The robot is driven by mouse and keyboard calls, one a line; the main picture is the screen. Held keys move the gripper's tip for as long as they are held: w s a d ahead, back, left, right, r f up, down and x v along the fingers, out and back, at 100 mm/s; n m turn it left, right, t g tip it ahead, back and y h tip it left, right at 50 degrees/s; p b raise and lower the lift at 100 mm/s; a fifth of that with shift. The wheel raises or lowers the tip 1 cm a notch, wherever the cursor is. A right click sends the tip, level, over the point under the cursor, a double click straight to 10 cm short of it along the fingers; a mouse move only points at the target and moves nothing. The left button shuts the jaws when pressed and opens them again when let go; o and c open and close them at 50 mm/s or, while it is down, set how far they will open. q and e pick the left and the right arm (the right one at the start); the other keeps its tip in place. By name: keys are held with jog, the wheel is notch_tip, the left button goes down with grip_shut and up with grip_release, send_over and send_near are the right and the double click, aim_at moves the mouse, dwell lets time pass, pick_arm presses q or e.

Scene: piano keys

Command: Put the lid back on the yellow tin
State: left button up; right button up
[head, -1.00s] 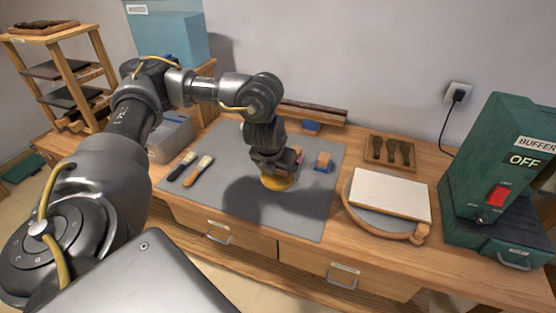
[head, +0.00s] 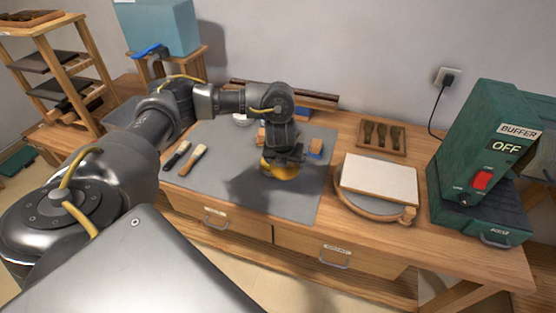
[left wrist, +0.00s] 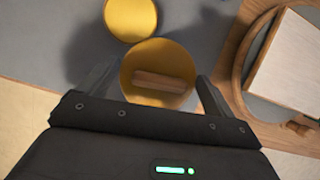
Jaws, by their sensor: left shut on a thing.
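My left gripper (head: 283,156) points down over the grey mat. It is shut on a round yellow lid (left wrist: 158,91) with a wooden bar across it. The fingers sit at opposite sides of the lid's rim in the left wrist view. The lid also shows below the gripper in the head view (head: 286,173). The yellow tin (left wrist: 130,18), round and seen from above, stands on the mat behind and slightly left of the lid. In the head view the tin is mostly hidden behind the gripper and lid. My right gripper is not in view.
Two brushes (head: 192,166) lie on the mat (head: 225,190) to the left. A turntable with a pale board (head: 380,180) and a green buffer machine (head: 485,170) stand further right.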

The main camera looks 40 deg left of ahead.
pick_arm(q)
jog(key=w+a+m, duration=0.1)
jog(key=w+a, duration=0.3)
jog(key=a, duration=0.5)
jog(key=shift+w+r+m+h, duration=0.3)
jog(key=shift+w+m+h, duration=0.05)
jog(key=shift+m+h, duration=0.05)
jog(key=shift+f, duration=0.15)
notch_tip(320, 180, down, 4)
jog(key=b, duration=0.4)
jog(key=shift+f+b, duration=0.7)
jog(key=shift+f, duration=0.35)
jog(key=shift+f, duration=0.1)
dwell(1.1)
